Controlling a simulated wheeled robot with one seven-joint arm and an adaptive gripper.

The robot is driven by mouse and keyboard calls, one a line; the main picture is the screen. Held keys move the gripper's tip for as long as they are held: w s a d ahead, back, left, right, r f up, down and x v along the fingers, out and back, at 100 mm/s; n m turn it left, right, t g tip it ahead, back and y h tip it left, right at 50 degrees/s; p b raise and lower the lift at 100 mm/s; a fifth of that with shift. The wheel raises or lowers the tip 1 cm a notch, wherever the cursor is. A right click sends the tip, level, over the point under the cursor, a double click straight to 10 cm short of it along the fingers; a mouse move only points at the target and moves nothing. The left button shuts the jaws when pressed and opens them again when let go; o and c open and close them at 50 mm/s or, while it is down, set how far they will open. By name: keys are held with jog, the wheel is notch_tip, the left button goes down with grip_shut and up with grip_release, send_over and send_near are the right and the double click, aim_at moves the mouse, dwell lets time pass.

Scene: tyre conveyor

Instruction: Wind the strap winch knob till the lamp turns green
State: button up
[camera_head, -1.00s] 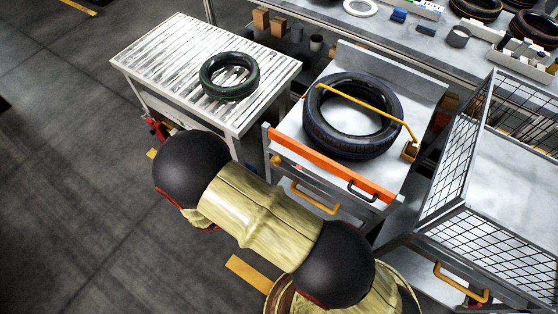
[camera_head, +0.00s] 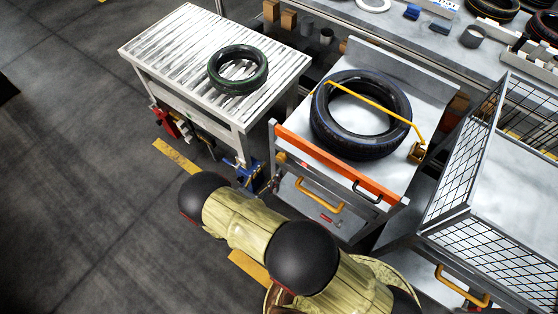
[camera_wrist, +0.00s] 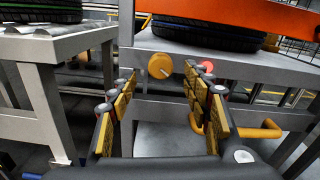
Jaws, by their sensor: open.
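The round orange-yellow winch knob (camera_wrist: 160,66) is on the front of the bench, ahead of my gripper in the wrist view. The lamp (camera_wrist: 206,66) just right of it glows red; it also shows in the head view (camera_head: 304,165). My gripper (camera_wrist: 158,87) is open and empty, with a finger to each side of the knob in the picture. The knob appears still beyond the fingertips, without visible contact. A yellow strap (camera_head: 375,99) crosses the large dark tyre (camera_head: 330,130), which lies flat on the bench. My gripper is hidden in the head view.
An orange bar (camera_head: 335,164) runs along the bench front above the knob. Yellow drawer handles (camera_head: 320,195) jut out below. A roller table (camera_head: 165,50) with a smaller green-marked tyre (camera_head: 238,70) stands left. A wire cage (camera_head: 470,150) stands right.

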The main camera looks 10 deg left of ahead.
aim_at(279, 160)
jog(key=x, duration=0.6)
jog(key=shift+b, duration=0.35)
jog(key=shift+s, duration=0.1)
jog(key=shift+c, duration=1.2)
jog(key=c, duration=0.9)
